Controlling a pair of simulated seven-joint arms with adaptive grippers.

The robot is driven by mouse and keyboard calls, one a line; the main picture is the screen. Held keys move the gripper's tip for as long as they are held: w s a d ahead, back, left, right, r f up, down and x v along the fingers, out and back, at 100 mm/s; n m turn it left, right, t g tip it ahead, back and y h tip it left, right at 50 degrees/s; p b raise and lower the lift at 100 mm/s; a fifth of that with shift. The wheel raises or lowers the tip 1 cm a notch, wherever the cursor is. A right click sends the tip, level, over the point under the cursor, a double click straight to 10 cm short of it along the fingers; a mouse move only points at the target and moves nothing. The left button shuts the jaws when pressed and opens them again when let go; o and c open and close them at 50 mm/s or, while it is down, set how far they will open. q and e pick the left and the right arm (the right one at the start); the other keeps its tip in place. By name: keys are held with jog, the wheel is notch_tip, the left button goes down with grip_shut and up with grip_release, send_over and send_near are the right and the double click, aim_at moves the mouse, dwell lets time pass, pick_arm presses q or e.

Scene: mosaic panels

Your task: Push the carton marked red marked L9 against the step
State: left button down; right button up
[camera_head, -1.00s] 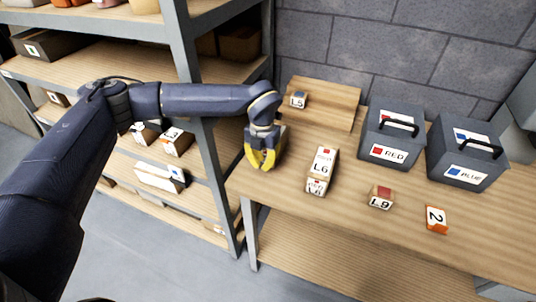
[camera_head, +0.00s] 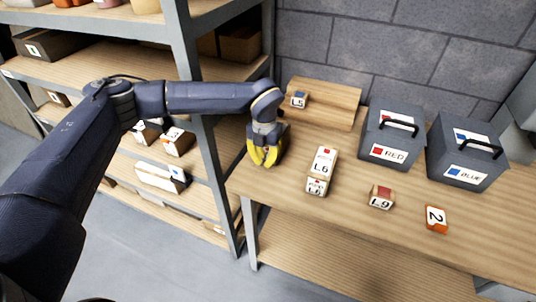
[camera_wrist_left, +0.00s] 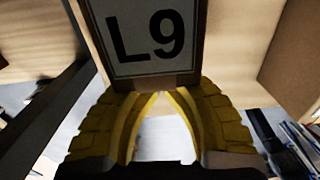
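A carton with a white label reading L9 (camera_wrist_left: 147,38) fills the upper middle of the left wrist view, right at my left fingertips. Its colour mark is not visible there. The step, a raised wooden board (camera_head: 335,98), lies at the back against the wall. My right gripper is not in view.
A small L5 box (camera_head: 298,100) sits on the step. An L6 carton (camera_head: 322,162), a small red-topped box reading L9 (camera_head: 381,199) and an orange box (camera_head: 436,218) stand to the right. RED (camera_head: 388,153) and BLUE (camera_head: 464,173) bins stand behind. Shelving (camera_head: 215,150) is close left.

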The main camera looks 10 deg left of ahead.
pick_arm(q)
jog(key=shift+w+r, duration=0.2)
jog(key=shift+w, duration=0.15)
jog(key=shift+w+r, duration=0.2)
jog(key=shift+w, duration=0.1)
jog(key=shift+w+d, duration=0.1)
jog(key=shift+s, duration=0.3)
jog(key=shift+s+f, duration=0.2)
jog(key=shift+s, duration=0.3)
jog(key=shift+s+f, duration=0.1)
jog(key=shift+s, duration=0.35)
notch_tip(320, 180, up, 9)
jog(key=shift+a, duration=0.2)
dwell(0.6)
jog(key=shift+s+f, duration=0.1)
